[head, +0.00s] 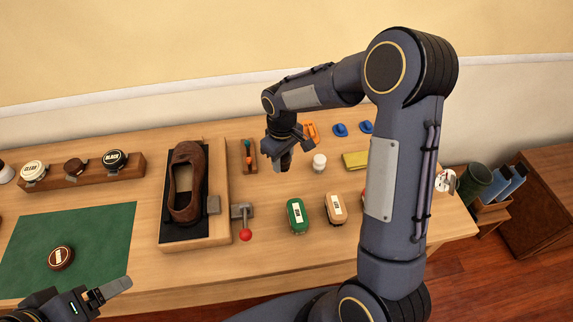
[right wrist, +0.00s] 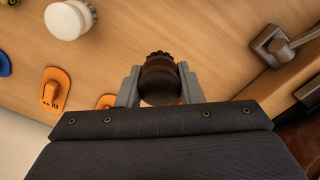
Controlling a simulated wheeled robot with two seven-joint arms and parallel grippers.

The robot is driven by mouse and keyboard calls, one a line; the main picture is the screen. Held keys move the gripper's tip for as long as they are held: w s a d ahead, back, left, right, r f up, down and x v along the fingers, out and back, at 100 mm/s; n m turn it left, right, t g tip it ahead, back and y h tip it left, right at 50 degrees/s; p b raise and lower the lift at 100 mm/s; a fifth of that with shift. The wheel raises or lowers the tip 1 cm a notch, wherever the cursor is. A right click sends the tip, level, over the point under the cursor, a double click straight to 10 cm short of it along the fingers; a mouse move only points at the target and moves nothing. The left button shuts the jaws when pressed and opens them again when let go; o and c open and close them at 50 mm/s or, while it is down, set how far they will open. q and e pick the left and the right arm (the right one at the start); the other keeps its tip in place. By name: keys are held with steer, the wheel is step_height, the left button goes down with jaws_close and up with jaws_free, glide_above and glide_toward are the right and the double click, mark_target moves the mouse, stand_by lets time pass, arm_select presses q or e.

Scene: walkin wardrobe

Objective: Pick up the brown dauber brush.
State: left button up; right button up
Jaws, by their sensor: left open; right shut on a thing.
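My right gripper (head: 284,158) is shut on the brown dauber brush, which it holds above the table right of the shoe. In the right wrist view the brush (right wrist: 160,76) sits upright between the two fingers (right wrist: 158,92), with a rounded brown body and a dark ridged end. In the head view the fingers and arm hide most of it. My left gripper (head: 92,300) is open and empty at the lower left, near the front edge of the green mat (head: 100,240).
A brown shoe (head: 184,185) lies on a wooden stand (head: 219,175), with a red-knobbed lever (head: 244,222) beside it.

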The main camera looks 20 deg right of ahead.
steer(key=s+a+r+b, duration=0.1)
steer(key=s+a+r, duration=0.4)
steer(key=a+r, duration=0.3)
steer(key=a, duration=0.3)
steer(key=shift+a+b, duration=0.3)
steer(key=shift+b, duration=0.05)
steer(key=shift+r, duration=0.1)
steer(key=o, duration=0.5)
steer(key=shift+c, duration=0.2)
steer(key=c, duration=0.6)
steer(key=shift+o, duration=0.2)
